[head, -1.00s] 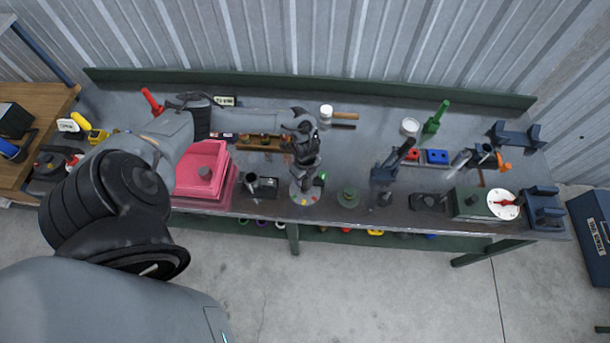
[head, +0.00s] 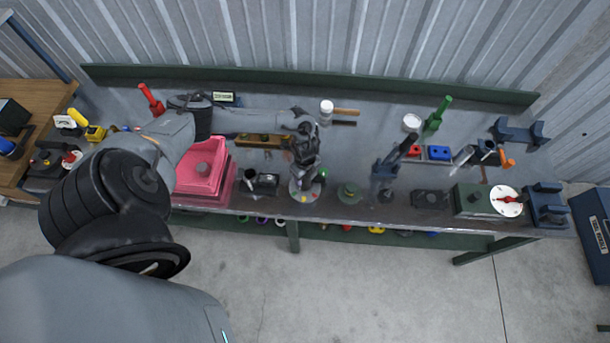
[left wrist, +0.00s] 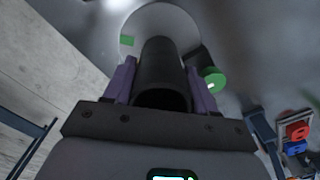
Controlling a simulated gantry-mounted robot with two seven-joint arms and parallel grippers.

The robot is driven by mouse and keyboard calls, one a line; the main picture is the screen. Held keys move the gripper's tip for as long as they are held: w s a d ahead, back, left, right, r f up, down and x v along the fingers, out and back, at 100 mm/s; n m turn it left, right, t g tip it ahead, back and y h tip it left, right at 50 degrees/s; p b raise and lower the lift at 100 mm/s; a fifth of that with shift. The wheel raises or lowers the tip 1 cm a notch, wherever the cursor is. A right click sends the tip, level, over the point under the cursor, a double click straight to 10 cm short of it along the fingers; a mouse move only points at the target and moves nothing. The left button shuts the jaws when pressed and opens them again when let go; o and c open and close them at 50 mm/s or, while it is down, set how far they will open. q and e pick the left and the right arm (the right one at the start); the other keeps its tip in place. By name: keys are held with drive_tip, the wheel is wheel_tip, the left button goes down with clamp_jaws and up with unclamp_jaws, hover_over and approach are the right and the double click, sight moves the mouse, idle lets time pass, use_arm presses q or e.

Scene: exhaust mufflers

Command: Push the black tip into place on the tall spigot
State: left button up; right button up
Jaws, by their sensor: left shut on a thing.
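My left gripper (head: 306,184) is over a pale round plate (head: 294,194) near the bench's front edge. In the left wrist view its two purple-grey fingers (left wrist: 160,85) are shut on the black tip (left wrist: 160,70), a dark hollow tube with its open end toward the camera. The tube stands over the same plate (left wrist: 185,22), which carries a green mark. A green-topped dark post (left wrist: 214,79) stands beside the right finger. The tall spigot cannot be made out; the tip and gripper cover that spot. I cannot tell how far the tip sits on it. My right gripper is not in view.
A pink bin (head: 230,168) stands left of the plate, with a small dark block (head: 266,183) between. A green-based dial (head: 508,201) is farther right.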

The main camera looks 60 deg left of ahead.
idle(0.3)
use_arm(q)
drive_tip(key=o, duration=1.1)
